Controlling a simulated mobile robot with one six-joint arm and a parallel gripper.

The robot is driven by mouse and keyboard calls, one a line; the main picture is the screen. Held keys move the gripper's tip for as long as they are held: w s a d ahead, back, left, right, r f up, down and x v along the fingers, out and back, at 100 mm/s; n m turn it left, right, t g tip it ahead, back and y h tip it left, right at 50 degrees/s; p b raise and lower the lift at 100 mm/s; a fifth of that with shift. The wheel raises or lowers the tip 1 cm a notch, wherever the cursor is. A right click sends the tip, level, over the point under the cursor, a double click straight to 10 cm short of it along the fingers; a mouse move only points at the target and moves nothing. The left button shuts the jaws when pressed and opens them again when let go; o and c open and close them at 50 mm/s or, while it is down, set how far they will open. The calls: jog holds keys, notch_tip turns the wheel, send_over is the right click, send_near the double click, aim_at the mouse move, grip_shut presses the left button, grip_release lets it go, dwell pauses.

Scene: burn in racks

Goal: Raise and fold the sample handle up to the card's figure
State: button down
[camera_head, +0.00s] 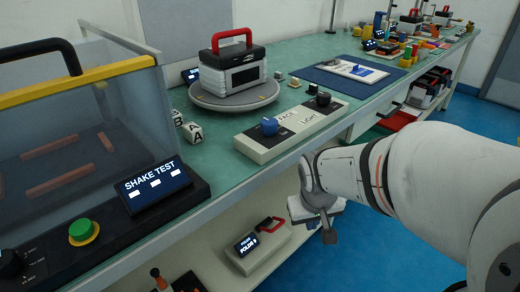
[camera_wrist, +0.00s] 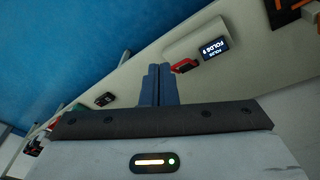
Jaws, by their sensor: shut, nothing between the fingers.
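A pale box on the lower shelf (camera_head: 262,262) bears a small red handle (camera_head: 270,222) and a dark display (camera_head: 247,243) headed "FOLDS"; its figure is too small to read surely. In the wrist view the red handle (camera_wrist: 184,66) lies just right of my fingertips, with the display (camera_wrist: 215,47) beyond it. My gripper (camera_wrist: 155,72) is shut and empty, apart from the handle. In the head view my gripper (camera_head: 329,236) hangs below the bench edge, right of the box. A white card (camera_head: 352,70) lies on a blue mat; its writing is unreadable.
A black-and-white case with a red handle (camera_head: 233,72) stands on a turntable (camera_head: 235,97). A knob panel (camera_head: 290,130) sits at the bench's front edge, above the shelf. A clear shake-test box (camera_head: 80,130) is at left. Blue floor (camera_head: 370,240) in front is clear.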

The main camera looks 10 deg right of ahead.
jog(key=w+d+f+n+t+p, duration=0.1)
jog(key=w+d+f+n+t, duration=0.15)
jog(key=w+f, duration=0.35)
jog(key=w+d+f+n+t+p, duration=0.1)
jog(key=w+d+f+t+p, duration=0.2)
jog(key=w, duration=0.5)
jog(key=w+a+f+n+y+b, duration=0.1)
jog(key=w+a+f+y, duration=0.1)
jog(key=a+f, duration=0.1)
jog(key=w+a+f+n+y+b, duration=0.1)
jog(key=w+a+f+y, duration=0.1)
jog(key=f, duration=0.4)
jog(key=w+a+f+n+t+y+b, duration=0.1)
jog(key=w+a+f+y, duration=0.2)
jog(key=f, duration=0.2)
jog(key=shift+w+a+f+y+b, duration=0.15)
jog(key=shift+w+a+y+b, duration=0.15)
jog(key=shift+w+y+b, duration=0.1)
jog(key=f, duration=0.1)
jog(key=s+d+f+b, duration=0.1)
jog(key=f, duration=0.1)
jog(key=shift+s, duration=0.2)
